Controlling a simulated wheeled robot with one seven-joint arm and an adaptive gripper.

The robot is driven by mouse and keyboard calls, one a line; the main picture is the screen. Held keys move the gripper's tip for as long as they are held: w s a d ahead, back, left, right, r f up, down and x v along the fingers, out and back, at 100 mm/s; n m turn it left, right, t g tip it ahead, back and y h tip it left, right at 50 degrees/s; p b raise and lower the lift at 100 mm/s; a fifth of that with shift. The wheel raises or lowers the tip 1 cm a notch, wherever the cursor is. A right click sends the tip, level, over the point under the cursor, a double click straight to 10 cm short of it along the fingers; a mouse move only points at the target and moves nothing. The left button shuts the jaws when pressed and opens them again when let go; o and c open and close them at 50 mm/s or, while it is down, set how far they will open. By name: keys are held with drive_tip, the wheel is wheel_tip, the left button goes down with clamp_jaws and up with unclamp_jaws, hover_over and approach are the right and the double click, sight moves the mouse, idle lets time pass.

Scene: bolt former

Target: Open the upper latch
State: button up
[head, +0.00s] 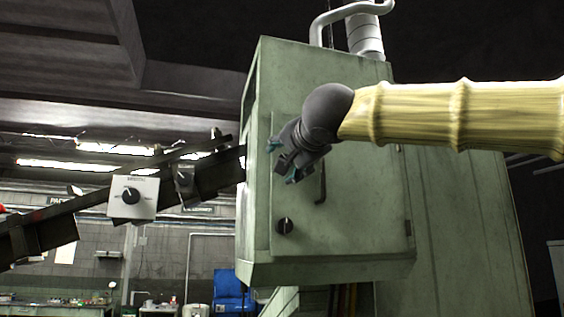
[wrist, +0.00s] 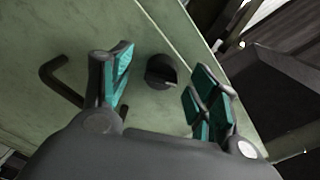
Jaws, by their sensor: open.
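The green metal cabinet has a door (head: 365,215) facing me. One round black latch knob (wrist: 161,72) shows in the wrist view, between and just beyond my fingertips; it appears to be the upper latch. In the head view my gripper hides that spot. My gripper (head: 282,161) is at the upper left part of the door, its teal-padded fingers open and pointing at the door. In the wrist view the open fingers (wrist: 160,66) have nothing between their pads. The lower latch (head: 284,226) is a black knob near the door's lower left corner.
A bent black door handle (head: 321,184) stands out right of my gripper; it also shows at left in the wrist view (wrist: 62,82). A dark conveyor beam (head: 215,178) with a white dial box (head: 132,197) meets the cabinet's left side.

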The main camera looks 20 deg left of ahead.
drive_tip(key=n+p, duration=0.1)
drive_tip(key=n, duration=0.4)
drive_tip(key=shift+p, duration=0.35)
drive_tip(key=shift+a, duration=0.1)
clamp_jaws()
drive_tip(key=shift+m+b, duration=1.2)
drive_tip(key=shift+m, duration=2.4)
